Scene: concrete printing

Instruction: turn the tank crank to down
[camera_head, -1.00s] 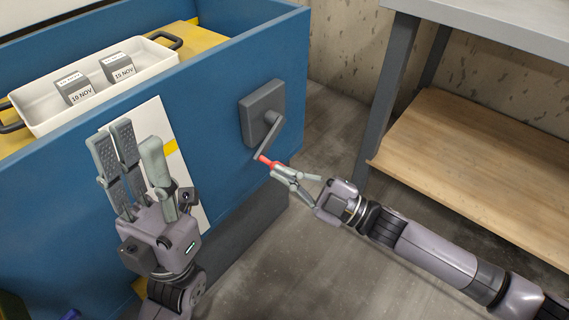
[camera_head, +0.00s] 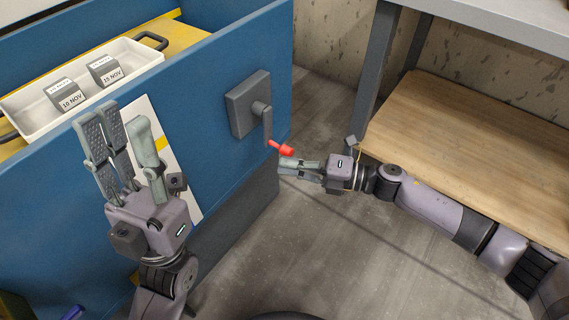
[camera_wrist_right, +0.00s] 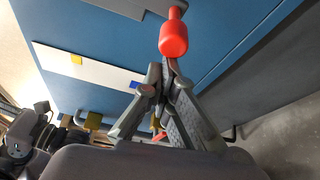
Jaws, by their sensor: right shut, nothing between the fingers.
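The tank crank is a grey arm (camera_head: 265,123) on a square grey mount (camera_head: 239,112) fixed to the blue tank wall. Its arm hangs down from the hub, and its red handle (camera_head: 281,148) sticks out to the right at the lower end. My right gripper (camera_head: 283,167) is shut and empty, just below the handle and apart from it. In the right wrist view the red handle (camera_wrist_right: 173,38) stands just beyond the closed fingertips (camera_wrist_right: 168,66). My left gripper (camera_head: 120,122) is open and empty in front of the tank wall.
A grey table with a wooden lower shelf (camera_head: 470,140) stands at right, close behind my right arm. The concrete floor (camera_head: 310,250) between is clear.

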